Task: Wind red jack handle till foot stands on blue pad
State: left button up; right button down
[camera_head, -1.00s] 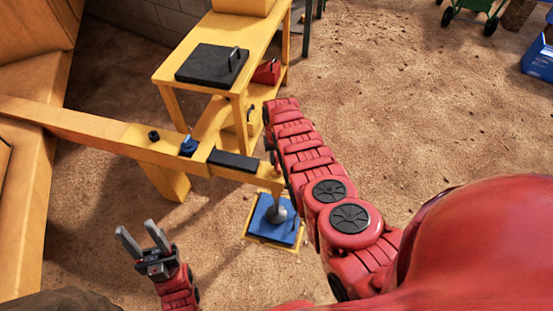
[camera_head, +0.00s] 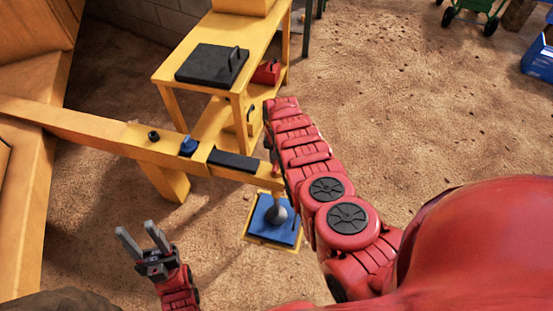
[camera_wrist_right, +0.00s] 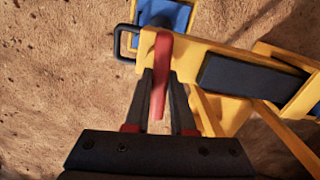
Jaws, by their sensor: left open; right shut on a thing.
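The red jack handle (camera_wrist_right: 162,75) is upright in the right wrist view, at the end of the yellow beam. My right gripper (camera_wrist_right: 160,80) is shut on it, one dark finger on each side. In the head view my right arm hides that gripper and most of the handle. The grey jack foot (camera_head: 277,213) is under the beam's end, over the blue pad (camera_head: 265,229). I cannot tell whether foot and pad touch. The pad also shows in the right wrist view (camera_wrist_right: 172,14), where the foot is hidden. My left gripper (camera_head: 139,238) is open and empty at lower left.
Open sand lies to the right.

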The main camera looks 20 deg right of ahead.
jog(key=c, duration=0.8)
grip_release()
jog(key=shift+o, duration=0.2)
jog(key=shift+r, duration=0.1)
jog(key=shift+r+p, duration=0.3)
notch_tip(320, 180, up, 3)
jog(key=shift+w+a+f+p, duration=0.1)
jog(key=shift+p, duration=0.85)
notch_tip(320, 180, up, 14)
jog(key=shift+p, duration=0.3)
jog(key=shift+f, duration=0.15)
